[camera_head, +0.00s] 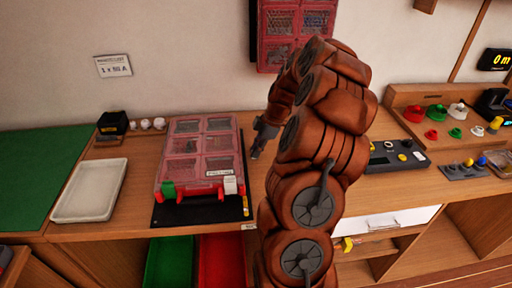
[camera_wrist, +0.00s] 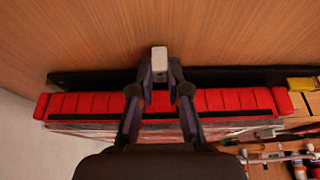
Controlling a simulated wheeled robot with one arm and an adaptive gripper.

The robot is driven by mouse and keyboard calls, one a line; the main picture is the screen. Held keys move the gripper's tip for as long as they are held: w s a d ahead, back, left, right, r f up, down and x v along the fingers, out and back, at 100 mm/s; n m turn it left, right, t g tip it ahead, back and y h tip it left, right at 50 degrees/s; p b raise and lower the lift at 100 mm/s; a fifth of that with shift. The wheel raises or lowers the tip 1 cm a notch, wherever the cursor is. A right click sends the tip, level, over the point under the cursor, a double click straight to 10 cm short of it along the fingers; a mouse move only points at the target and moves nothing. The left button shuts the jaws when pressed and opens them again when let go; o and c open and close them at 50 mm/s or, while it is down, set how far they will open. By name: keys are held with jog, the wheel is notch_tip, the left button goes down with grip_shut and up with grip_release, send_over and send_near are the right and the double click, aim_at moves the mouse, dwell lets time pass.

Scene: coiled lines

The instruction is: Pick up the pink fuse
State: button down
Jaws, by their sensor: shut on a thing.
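No pink fuse can be made out in either view. A red case (camera_head: 198,190) with a clear, reddish compartment lid lies on a black mat (camera_head: 200,213). It has a green latch and a whitish latch on its front edge; what is inside is hard to tell. Its ribbed red side (camera_wrist: 225,101) shows in the wrist view. My gripper (camera_head: 259,142) is just right of the case. In the wrist view my gripper (camera_wrist: 159,72) is shut on a small grey block (camera_wrist: 159,57), held between the fingertips beyond the mat's edge. The block is hidden in the head view.
An empty white tray (camera_head: 90,190) and a green mat (camera_head: 35,170) lie to the left. A black box (camera_head: 112,123) stands behind. Green and red bins (camera_head: 221,262) sit below. A red case (camera_head: 297,30) hangs on the wall.

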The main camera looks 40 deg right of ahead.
jog(key=shift+f+b, duration=0.25)
jog(key=shift+b, duration=0.1)
jog(key=c, duration=1.1)
grip_release()
jog(key=shift+c, duration=0.2)
jog(key=shift+r, duration=0.1)
